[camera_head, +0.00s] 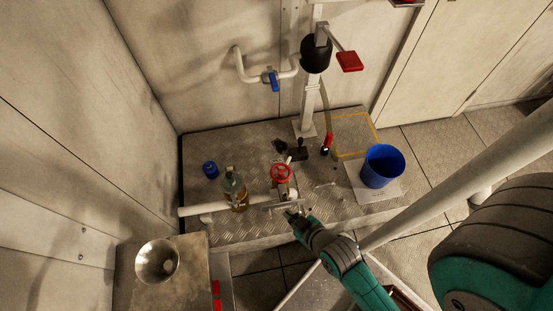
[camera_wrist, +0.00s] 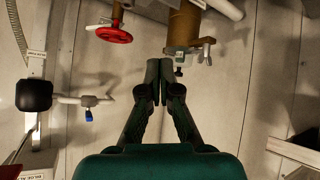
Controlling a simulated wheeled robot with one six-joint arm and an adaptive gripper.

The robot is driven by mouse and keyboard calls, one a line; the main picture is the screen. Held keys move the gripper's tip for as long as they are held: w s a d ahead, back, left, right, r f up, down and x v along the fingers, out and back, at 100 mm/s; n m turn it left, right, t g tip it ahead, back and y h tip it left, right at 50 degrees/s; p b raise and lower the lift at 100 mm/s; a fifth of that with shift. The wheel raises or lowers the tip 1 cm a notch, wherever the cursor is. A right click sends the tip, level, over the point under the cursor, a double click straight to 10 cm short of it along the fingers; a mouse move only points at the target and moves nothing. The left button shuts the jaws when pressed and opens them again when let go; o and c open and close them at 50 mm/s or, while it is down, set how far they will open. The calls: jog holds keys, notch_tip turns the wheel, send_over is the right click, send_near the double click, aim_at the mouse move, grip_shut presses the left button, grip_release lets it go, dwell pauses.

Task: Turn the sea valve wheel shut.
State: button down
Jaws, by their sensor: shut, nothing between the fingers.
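The red sea valve wheel (camera_head: 281,174) sits on top of a valve in the white pipe low on the metal plinth. In the wrist view the red wheel (camera_wrist: 114,35) is at the upper left, seen nearly edge-on. My gripper (camera_head: 291,214) is just in front of and below the wheel in the head view, apart from it. In the wrist view my gripper (camera_wrist: 159,66) has its fingers together with nothing between them, below and to the right of the wheel. The gap between fingertips and wheel is hard to judge.
A brass-coloured cylinder (camera_head: 236,192) stands left of the wheel. A blue bucket (camera_head: 382,166) stands on the right, and a blue cap (camera_head: 210,169) at the left. A metal bowl (camera_head: 157,262) is at the lower left. A post with a red-handled lever (camera_head: 348,61) rises behind.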

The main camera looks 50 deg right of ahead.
jog(key=w+d+f+g, duration=0.2)
jog(key=w+d+f, duration=0.15)
jog(key=w, duration=0.35)
jog(key=r+n+g+y, duration=0.1)
jog(key=n+g+y, duration=0.1)
jog(key=g, duration=0.1)
send_over(279, 167)
jog(key=w+d+r+n+g, duration=0.1)
jog(key=w+d+r, duration=0.1)
jog(key=d+r, duration=0.15)
jog(key=shift+y, duration=0.4)
jog(key=x, duration=1)
jog(key=shift+d, duration=0.35)
jog(key=shift+s+d+f, duration=0.1)
jog(key=shift+s+f, duration=0.15)
jog(key=shift+s+d+r, duration=0.1)
jog(key=shift+s+d, duration=0.2)
jog(key=shift+s, duration=0.5)
jog(key=shift+s+d, duration=0.25)
jog(key=shift+s, duration=0.55)
